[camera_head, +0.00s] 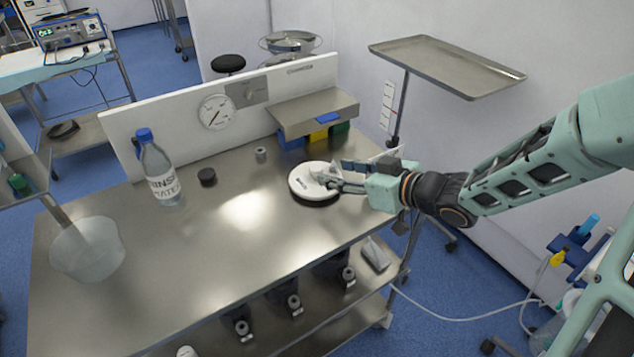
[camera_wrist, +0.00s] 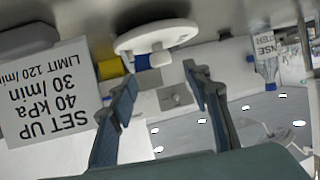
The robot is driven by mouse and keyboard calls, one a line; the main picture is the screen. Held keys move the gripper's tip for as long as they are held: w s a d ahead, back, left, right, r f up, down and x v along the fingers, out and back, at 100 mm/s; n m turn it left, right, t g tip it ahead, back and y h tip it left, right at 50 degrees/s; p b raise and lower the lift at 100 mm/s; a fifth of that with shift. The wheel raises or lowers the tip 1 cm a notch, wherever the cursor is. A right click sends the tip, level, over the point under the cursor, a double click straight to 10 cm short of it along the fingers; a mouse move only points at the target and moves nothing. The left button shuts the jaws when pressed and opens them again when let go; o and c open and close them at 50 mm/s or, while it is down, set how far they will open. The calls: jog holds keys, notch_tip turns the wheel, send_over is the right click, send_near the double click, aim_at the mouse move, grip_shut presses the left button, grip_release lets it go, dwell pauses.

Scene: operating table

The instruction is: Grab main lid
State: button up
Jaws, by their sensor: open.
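The main lid is a white round disc (camera_head: 304,184) with dark lettering, lying on the steel table towards its right side, with a dark round edge under it. It also shows in the wrist view at the top middle (camera_wrist: 155,36), with a small white knob (camera_wrist: 160,58) standing out from it. My gripper (camera_head: 338,175) reaches in from the right, at the lid's right edge in the head view. In the wrist view its two fingers (camera_wrist: 160,80) are spread, with the knob just beyond and between the tips. Nothing is held. Contact cannot be told.
A steel shelf (camera_head: 313,110) with blue, yellow and green blocks below stands behind the lid. A bottle (camera_head: 160,172), a black cap (camera_head: 207,176), a small metal piece (camera_head: 261,154) and a clear bowl (camera_head: 88,250) are farther left. A printed sign (camera_wrist: 52,95) appears upside down. The table's middle is clear.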

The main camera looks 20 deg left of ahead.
aim_at(321, 170)
jog(key=x, duration=0.3)
jog(key=shift+f+b, duration=0.15)
jog(key=shift+b, duration=0.15)
jog(key=b+x, duration=0.2)
jog(key=x, duration=0.3)
jog(key=shift+a+f, duration=0.15)
jog(key=shift+f, duration=0.05)
jog(key=shift+r, duration=0.1)
grip_shut()
